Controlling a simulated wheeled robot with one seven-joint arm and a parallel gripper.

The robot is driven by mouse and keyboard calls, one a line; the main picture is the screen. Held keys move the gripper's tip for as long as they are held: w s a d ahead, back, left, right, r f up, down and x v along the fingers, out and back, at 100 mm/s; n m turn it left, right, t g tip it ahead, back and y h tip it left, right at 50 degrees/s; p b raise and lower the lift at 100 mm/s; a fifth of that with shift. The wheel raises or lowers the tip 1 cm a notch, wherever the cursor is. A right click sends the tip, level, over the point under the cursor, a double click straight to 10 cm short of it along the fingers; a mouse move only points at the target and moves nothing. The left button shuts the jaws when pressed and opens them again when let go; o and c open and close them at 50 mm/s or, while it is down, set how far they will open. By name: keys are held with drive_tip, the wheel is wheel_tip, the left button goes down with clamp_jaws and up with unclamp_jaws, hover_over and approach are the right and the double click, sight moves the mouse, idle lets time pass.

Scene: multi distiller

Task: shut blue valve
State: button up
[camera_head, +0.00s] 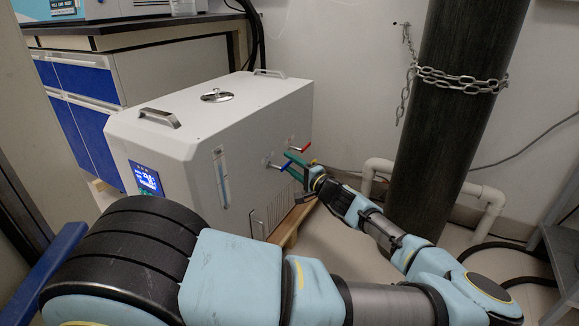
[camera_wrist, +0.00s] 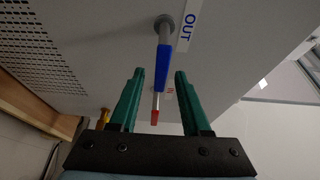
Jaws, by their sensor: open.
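The blue valve (camera_head: 286,166) is a small lever on a grey pipe stub on the side of the white box-shaped machine (camera_head: 235,185). In the wrist view the blue lever (camera_wrist: 163,67) shows in line with the gap between the finger tips, next to a label reading OUT. My gripper (camera_head: 292,160) has green fingers and is at the machine's side, close to the blue lever. In the wrist view my gripper (camera_wrist: 160,73) is open, one finger on each side of the lever's line, with nothing held. I cannot tell whether a finger touches the lever.
A red valve (camera_head: 305,147) sits beside the blue one and shows in the wrist view (camera_wrist: 155,117). The machine stands on a wooden base (camera_head: 291,227). A dark chained cylinder (camera_head: 450,120) and white pipes (camera_head: 485,193) stand to the right. A blue-fronted cabinet (camera_head: 88,78) is behind left.

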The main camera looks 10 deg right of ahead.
drive_tip(key=shift+w+a, duration=0.25)
drive_tip(key=shift+w, duration=0.15)
drive_tip(key=shift+c, duration=0.2)
clamp_jaws()
